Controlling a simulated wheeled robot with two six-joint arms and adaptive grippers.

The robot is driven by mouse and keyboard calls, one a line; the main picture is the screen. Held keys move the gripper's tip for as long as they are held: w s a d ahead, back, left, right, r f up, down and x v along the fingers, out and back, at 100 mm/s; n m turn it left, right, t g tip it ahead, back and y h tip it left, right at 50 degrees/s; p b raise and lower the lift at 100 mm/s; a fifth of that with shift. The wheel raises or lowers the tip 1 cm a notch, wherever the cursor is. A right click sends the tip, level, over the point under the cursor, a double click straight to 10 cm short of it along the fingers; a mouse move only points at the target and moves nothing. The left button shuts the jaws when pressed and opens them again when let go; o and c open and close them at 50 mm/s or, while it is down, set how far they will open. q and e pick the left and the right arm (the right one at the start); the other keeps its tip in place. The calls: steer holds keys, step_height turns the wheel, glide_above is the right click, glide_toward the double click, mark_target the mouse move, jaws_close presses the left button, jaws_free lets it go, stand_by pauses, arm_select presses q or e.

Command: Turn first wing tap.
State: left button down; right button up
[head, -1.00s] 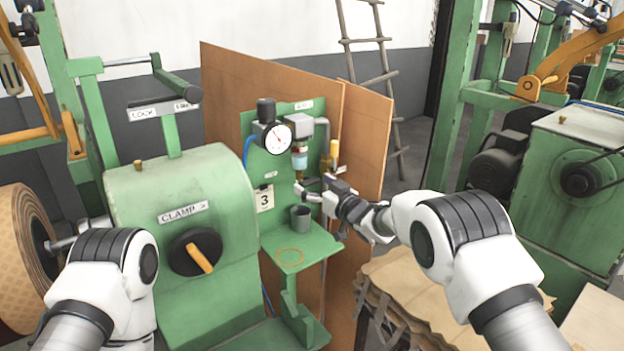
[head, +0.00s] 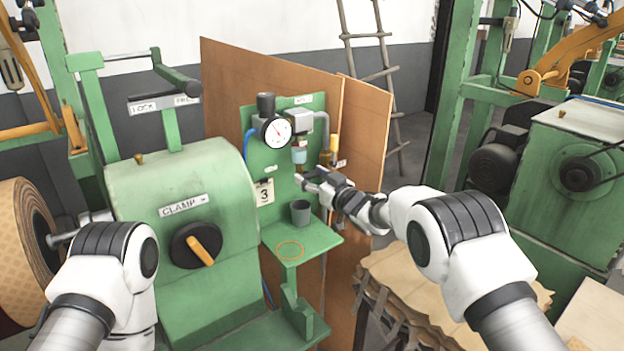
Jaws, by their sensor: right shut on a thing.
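On the green panel (head: 284,115), a filter bowl (head: 299,156) hangs below the grey regulator block, beside a round gauge (head: 277,132). My right gripper (head: 301,180) is just below the bowl, reaching in from the right. Its jaws are shut on the small wing tap there, which the fingers almost wholly hide. Which way the wings point cannot be told. A second valve with a yellow handle (head: 334,144) stands to the right of the bowl. My left arm shows at the lower left, but its gripper is not in view.
A grey cup (head: 300,212) stands on the green shelf (head: 318,243) below my right gripper, beside an orange ring mark (head: 290,250). A card marked 3 (head: 264,192) hangs on the panel. The green clamp machine (head: 180,175) stands left; brown boards (head: 365,130) stand behind.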

steer(key=shift+f+n+b, duration=0.1)
steer(key=shift+n+b, duration=0.4)
steer(key=shift+b, duration=0.15)
steer(key=n+b, duration=0.3)
steer(key=b, duration=0.1)
steer(key=n+b, duration=0.8)
steer(key=shift+s+a+f, duration=0.1)
steer(key=shift+f, duration=0.15)
steer(key=shift+n+b, duration=1.8)
steer(key=shift+n, duration=0.3)
steer(key=shift+a, duration=0.1)
steer(key=o, duration=1.1)
steer(key=shift+o, duration=0.3)
steer(key=shift+s+r, duration=0.15)
